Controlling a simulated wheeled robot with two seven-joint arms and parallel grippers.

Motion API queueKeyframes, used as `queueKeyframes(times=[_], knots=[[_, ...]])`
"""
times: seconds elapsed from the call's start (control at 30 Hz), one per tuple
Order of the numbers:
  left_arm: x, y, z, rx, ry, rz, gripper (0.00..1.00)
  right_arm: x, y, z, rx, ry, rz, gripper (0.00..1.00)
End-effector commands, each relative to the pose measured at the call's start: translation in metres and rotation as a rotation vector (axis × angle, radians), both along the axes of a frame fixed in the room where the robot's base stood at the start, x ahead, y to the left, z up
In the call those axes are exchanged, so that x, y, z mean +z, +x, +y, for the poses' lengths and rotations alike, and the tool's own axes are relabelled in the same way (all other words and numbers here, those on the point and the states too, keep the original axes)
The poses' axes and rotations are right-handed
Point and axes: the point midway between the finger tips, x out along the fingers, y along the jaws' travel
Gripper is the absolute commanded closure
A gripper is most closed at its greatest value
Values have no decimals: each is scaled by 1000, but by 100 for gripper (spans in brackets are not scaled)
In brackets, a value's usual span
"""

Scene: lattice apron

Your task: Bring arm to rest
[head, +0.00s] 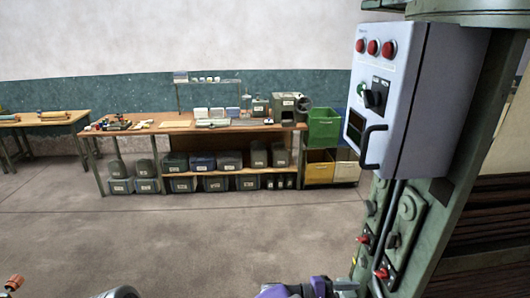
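Neither of my grippers shows clearly in the head view. Purple and dark grey parts, probably of one of my arms, rise just into the bottom edge right of centre. A grey rounded part shows at the bottom edge left of centre. No fingertips can be made out. A grey control box (415,100) with red knobs, a black rotary switch and a dark handle (369,148) hangs on a green machine column at the right.
Red-knobbed levers (380,272) stick out low on the green column (440,215). A workbench (150,127) with several dark bins beneath stands across the room. Green (323,128) and yellow (319,168) crates stand at its right end. The floor (190,235) between is clear.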

Motion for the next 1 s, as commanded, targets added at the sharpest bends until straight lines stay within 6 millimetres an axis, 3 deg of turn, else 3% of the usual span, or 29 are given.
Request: queueKeyframes(times=[0.27,0.47,0.6,0.7,0.83,1.0], knots=[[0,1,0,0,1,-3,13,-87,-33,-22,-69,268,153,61],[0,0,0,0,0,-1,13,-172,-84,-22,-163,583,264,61],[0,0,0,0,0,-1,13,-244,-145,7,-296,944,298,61],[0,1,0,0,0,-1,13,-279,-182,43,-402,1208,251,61],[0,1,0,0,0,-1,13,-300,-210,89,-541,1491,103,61],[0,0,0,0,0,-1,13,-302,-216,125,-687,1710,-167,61]])
